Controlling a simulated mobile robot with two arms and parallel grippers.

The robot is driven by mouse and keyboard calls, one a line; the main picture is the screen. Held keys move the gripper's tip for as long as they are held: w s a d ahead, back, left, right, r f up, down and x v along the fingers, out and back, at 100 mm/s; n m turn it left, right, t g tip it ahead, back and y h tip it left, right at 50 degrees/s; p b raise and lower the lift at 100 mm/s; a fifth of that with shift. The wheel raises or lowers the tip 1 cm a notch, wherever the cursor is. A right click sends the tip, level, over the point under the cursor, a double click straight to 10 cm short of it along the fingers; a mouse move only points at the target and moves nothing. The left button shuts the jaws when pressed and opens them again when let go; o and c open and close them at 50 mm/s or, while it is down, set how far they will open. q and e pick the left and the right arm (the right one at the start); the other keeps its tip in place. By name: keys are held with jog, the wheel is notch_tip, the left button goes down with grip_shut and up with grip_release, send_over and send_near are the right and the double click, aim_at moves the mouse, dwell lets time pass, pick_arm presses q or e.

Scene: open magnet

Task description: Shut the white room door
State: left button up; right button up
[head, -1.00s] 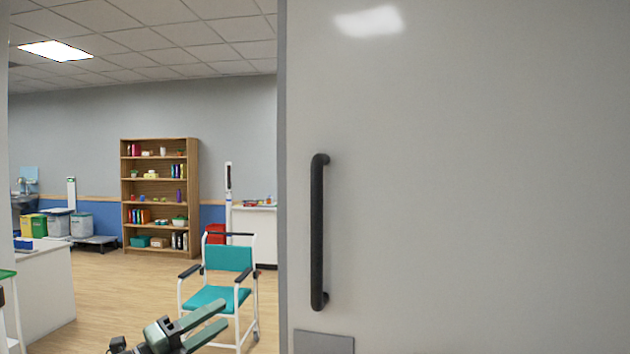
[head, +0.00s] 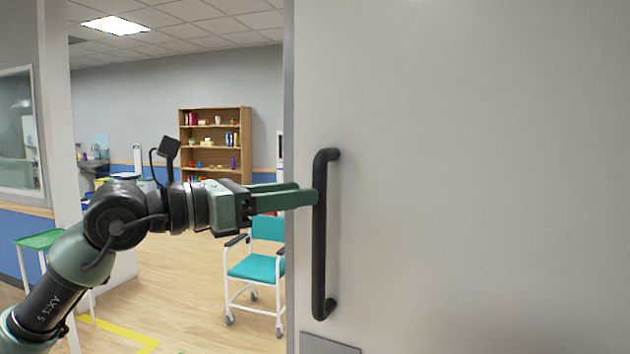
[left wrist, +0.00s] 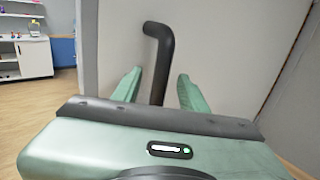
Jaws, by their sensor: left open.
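The white room door (head: 480,200) fills the right half of the head view, with its free edge toward the middle and the doorway open to its left. A black vertical bar handle (head: 320,240) is fixed near that edge. My left gripper (head: 312,197) reaches in from the left at the handle's upper half. In the left wrist view the handle (left wrist: 160,65) stands between the two green fingers, with gaps on both sides, so the gripper is open around it. The door also shows behind it (left wrist: 225,50). My right gripper is not seen.
Through the doorway are a teal chair (head: 255,268), a wooden bookshelf (head: 215,140) and open wood floor. A green-topped stand (head: 40,240) is at the left, near the white door frame (head: 57,120).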

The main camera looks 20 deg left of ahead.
pick_arm(q)
jog(key=p+x, duration=0.1)
jog(key=x, duration=0.4)
jog(key=shift+s+f, duration=0.1)
jog(key=shift+f, duration=0.05)
grip_shut()
jog(key=shift+d, duration=0.1)
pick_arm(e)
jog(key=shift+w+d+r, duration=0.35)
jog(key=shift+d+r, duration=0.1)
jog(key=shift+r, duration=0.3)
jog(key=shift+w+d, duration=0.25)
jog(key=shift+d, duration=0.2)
